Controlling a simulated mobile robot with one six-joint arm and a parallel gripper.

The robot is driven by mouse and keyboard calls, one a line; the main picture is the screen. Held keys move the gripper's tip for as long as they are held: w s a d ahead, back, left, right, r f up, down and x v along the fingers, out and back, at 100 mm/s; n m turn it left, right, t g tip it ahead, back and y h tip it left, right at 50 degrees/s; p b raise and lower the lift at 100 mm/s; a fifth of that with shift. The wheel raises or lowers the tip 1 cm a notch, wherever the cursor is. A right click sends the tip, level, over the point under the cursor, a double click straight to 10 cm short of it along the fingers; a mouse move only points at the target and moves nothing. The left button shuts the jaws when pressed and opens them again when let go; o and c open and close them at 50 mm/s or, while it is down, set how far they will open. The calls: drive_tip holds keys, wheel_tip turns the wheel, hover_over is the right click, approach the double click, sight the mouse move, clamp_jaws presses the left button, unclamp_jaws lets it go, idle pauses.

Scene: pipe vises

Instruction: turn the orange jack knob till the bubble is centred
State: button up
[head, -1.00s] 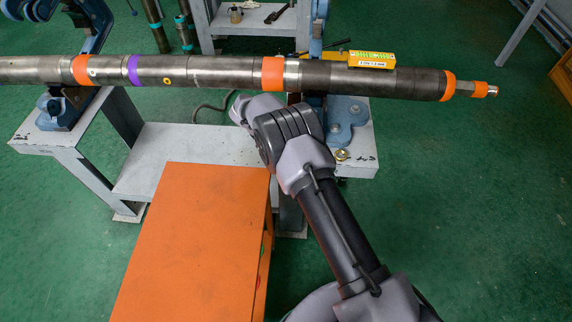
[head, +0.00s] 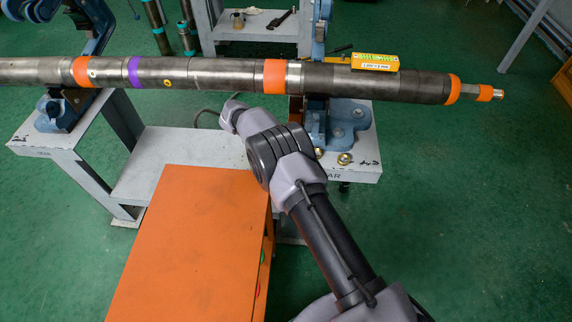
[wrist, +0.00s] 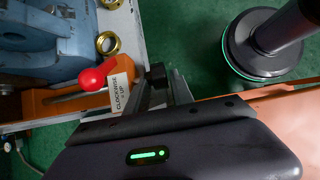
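The yellow level (head: 375,62) lies on top of the long pipe near its right end. Its vial shows as a small yellow-green strip, too small to tell where the bubble sits. In the head view my arm hides the gripper.
The pipe (head: 215,75) spans blue vises on a grey bench (head: 180,150). Brass rings lie on the bench; one (wrist: 108,43) is near the blue vise base (wrist: 50,40). An orange cabinet (head: 190,240) stands in front. Green floor is clear at right.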

drive_tip(key=p+v, duration=0.3)
drive_tip(key=v, duration=0.9)
